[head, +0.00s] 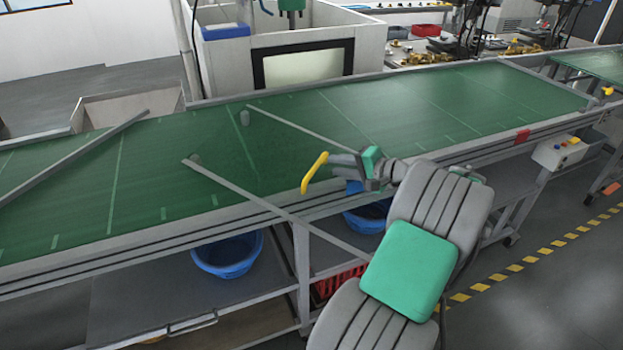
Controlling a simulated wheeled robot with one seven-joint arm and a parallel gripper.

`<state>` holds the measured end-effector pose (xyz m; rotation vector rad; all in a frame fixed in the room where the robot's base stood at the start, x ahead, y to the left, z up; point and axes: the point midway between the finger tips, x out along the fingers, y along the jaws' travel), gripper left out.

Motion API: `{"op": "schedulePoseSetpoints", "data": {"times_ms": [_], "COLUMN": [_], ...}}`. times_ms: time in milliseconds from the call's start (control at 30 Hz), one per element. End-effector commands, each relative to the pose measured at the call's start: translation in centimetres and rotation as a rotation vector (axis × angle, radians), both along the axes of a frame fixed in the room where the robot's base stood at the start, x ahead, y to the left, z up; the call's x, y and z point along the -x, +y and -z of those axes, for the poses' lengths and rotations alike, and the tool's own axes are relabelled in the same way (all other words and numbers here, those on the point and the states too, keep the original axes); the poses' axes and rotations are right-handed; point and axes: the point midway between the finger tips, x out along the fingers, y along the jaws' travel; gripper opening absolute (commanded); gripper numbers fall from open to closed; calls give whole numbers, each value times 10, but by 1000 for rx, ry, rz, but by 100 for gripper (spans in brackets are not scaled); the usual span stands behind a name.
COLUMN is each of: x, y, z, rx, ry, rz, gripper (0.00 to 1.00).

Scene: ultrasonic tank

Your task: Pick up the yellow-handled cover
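A curved yellow bar (314,172), which looks like a handle, shows at the left end of my gripper, above the near side of the green belt. No cover body can be made out with it. My gripper (345,163), grey and green, points left, with its tip close to or touching the upper end of the yellow bar. The fingers are small and seen from behind, so I cannot tell whether they are open or closed on the bar.
The green conveyor belt (440,112) crosses the view, with slanted grey guide rails (250,195) on it. Blue basins (228,255) sit on the shelf below. A white-walled tank-like box (225,62) stands behind. A control box (560,152) is at the right front edge.

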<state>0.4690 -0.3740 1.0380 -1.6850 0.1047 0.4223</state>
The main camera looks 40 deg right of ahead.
Motion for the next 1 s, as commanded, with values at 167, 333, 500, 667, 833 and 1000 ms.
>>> {"op": "schedulePoseSetpoints", "data": {"times_ms": [167, 333, 500, 667, 833, 1000], "x": [-19, -43, -65, -67, -67, -67], "y": [4, 15, 20, 20, 20, 20], "z": [5, 14, 24, 26, 26, 25], "rx": [-7, -5, -3, -1, -1, -2], "ry": [-8, -6, -6, -5, -5, -5], "rz": [1, 1, 1, 2, 2, 1], "gripper": [27, 27, 27, 27, 18, 4]}}
